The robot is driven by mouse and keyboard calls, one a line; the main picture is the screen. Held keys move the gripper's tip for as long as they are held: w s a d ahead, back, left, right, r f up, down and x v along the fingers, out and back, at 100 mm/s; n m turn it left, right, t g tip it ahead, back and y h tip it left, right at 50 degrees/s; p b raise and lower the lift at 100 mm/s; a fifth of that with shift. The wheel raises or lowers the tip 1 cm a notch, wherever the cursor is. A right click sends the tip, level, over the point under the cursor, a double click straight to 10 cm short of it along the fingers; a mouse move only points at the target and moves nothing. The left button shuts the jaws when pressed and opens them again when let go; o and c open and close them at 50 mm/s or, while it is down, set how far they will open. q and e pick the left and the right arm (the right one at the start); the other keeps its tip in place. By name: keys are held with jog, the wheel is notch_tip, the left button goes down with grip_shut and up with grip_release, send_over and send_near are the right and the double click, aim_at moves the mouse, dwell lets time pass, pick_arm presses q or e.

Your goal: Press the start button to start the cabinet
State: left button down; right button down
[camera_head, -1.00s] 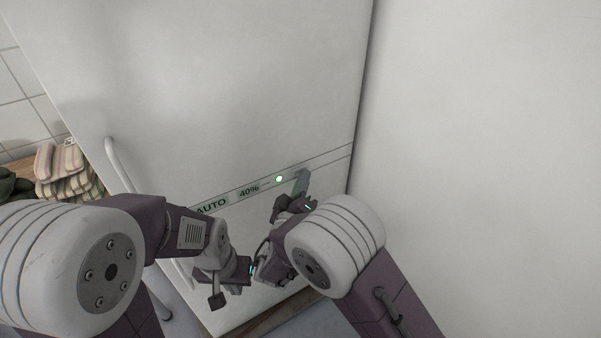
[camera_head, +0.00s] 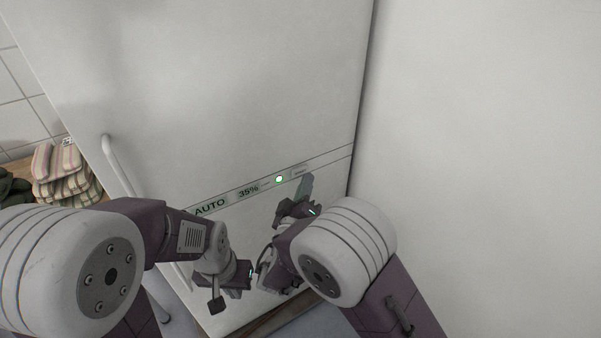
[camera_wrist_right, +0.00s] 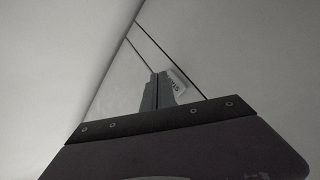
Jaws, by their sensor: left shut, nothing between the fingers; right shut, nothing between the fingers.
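The tall white cabinet (camera_head: 240,90) has a control strip low on its door. The strip shows AUTO, a 35% display (camera_head: 248,191), a lit pale-green light (camera_head: 279,180) and a small labelled start button (camera_head: 300,172) at its right. My right gripper (camera_head: 306,183) is shut and empty, its tips just below the button; I cannot tell if they touch the door. In the right wrist view the shut fingers (camera_wrist_right: 158,88) stand beside the button's pale label (camera_wrist_right: 178,83), covering part of it. My left gripper (camera_head: 217,302) is shut and empty, low in front of the door.
A long white door handle (camera_head: 119,165) runs down the cabinet's left side. Folded striped cloths (camera_head: 62,172) lie on a wooden surface at the left. A plain pale wall (camera_head: 480,120) stands close on the right. My two forearms are near each other.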

jog(key=s+d+b, duration=0.1)
jog(key=s, duration=0.1)
jog(key=s+d+b, duration=0.1)
jog(key=s+d, duration=0.1)
dwell(0.3)
dwell(0.4)
